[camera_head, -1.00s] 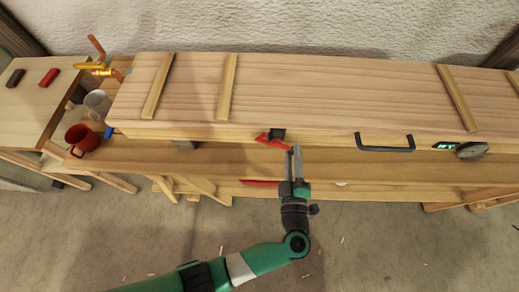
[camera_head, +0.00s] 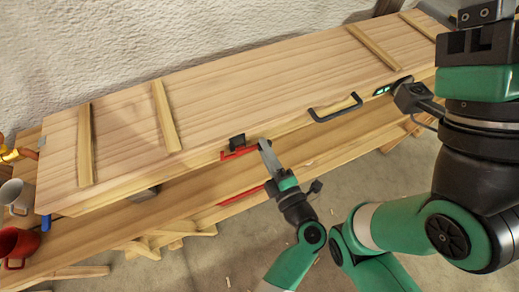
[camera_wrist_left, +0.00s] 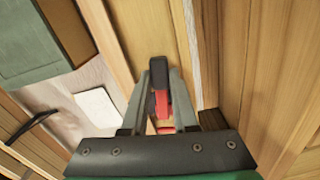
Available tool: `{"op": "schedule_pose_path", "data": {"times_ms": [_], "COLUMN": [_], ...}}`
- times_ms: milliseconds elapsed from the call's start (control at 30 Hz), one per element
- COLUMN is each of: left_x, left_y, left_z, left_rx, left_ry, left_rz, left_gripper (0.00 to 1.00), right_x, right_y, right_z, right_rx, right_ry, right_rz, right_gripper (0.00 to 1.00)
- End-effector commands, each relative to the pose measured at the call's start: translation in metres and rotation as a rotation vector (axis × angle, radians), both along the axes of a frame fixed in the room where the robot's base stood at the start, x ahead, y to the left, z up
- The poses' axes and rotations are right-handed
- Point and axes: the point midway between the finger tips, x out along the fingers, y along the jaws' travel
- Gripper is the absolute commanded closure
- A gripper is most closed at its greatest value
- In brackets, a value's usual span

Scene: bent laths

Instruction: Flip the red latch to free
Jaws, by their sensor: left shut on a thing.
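The red latch (camera_head: 238,154) sits on the front edge of the long wooden lid, beside its small black mount (camera_head: 237,140). My left gripper (camera_head: 266,148) comes up from below with its fingertips at the right end of the latch. In the left wrist view the red latch (camera_wrist_left: 162,104) and a black part lie between the two fingers (camera_wrist_left: 160,95), which are shut on it. Part of the latch is hidden by the fingers.
The long wooden lid (camera_head: 230,95) carries a black handle (camera_head: 335,108) right of the latch. A white mug (camera_head: 14,194) and a red mug (camera_head: 16,245) stand at left. My large arm links fill the right side.

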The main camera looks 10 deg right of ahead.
Motion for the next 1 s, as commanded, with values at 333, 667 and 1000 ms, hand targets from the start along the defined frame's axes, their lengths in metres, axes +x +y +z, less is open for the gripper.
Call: {"op": "schedule_pose_path", "data": {"times_ms": [333,667,1000], "left_x": [0.000,0.000,-0.050], "left_y": [0.000,0.000,-0.014], "left_z": [0.001,0.001,0.005], "left_rx": [-0.003,-0.001,0.000], "left_ry": [-0.003,-0.001,-0.001], "left_rz": [0.000,0.000,-0.006], "left_gripper": [0.53,0.43,0.43], "right_x": [0.000,0.000,0.000], "right_y": [0.000,0.000,0.000], "right_z": [0.000,0.000,0.022], "right_rx": [0.000,0.000,0.000], "right_ry": [0.000,0.000,0.000], "right_rz": [0.000,0.000,0.000], "right_gripper": [0.50,0.50,0.50]}}
